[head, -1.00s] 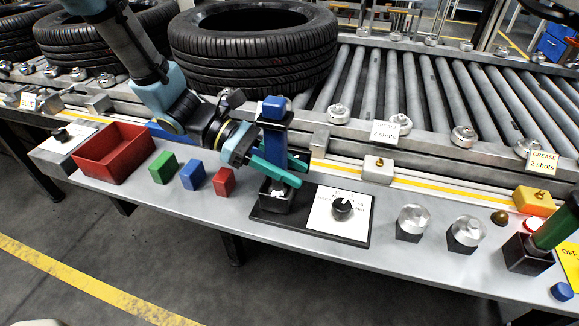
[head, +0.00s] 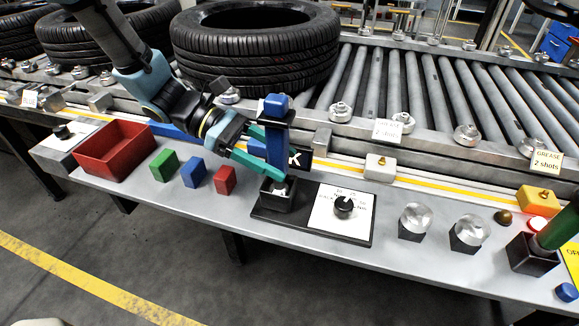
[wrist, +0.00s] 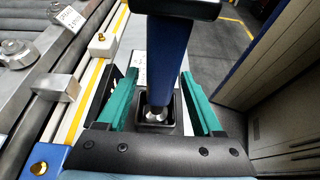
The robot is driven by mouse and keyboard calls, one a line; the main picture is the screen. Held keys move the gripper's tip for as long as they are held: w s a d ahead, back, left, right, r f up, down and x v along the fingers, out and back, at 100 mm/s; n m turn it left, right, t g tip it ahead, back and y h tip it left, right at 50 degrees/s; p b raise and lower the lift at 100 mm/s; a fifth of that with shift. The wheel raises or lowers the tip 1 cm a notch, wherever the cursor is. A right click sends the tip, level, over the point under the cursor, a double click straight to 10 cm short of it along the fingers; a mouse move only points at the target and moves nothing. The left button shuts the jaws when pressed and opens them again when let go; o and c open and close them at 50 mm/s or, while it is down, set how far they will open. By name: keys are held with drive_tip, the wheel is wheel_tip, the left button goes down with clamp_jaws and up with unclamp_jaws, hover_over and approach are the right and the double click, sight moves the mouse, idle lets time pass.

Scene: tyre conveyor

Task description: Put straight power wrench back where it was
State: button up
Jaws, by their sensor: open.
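The straight power wrench (head: 276,148), blue with a black collar, stands upright in a black square socket holder (head: 272,198) on the bench. In the wrist view the wrench (wrist: 166,60) rises between my two teal fingers, its metal tip inside the holder (wrist: 171,116). My gripper (head: 277,160) is open, with one finger on each side of the wrench. In the wrist view gaps show between the fingers (wrist: 162,105) and the wrench, and it is not held.
A dial panel (head: 343,212) sits right of the holder. Red, blue and green blocks (head: 194,173) and a red bin (head: 112,150) lie to the left. A green tool (head: 557,228) stands at the far right. The roller conveyor with a tyre (head: 255,45) runs behind.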

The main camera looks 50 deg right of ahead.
drive_tip(key=b+v, duration=0.1)
drive_tip(key=v, duration=0.7)
drive_tip(key=shift+w, duration=0.35)
drive_tip(key=w+a+m+t+y, duration=0.1)
drive_tip(key=w+a+t, duration=0.3)
drive_tip(key=a, duration=0.8)
drive_tip(key=w+a+f+m+t+y, duration=0.1)
drive_tip(key=w+a+t, duration=0.4)
drive_tip(key=a, duration=0.8)
drive_tip(key=w+a+f+m+t+y, duration=0.1)
drive_tip(key=w+a+m+t+y, duration=0.1)
drive_tip(key=w+a+t, duration=0.3)
drive_tip(key=w+a, duration=0.4)
drive_tip(key=a, duration=0.4)
drive_tip(key=shift+w+a+m, duration=0.25)
drive_tip(key=shift+w+m, duration=0.1)
drive_tip(key=shift+m, duration=0.05)
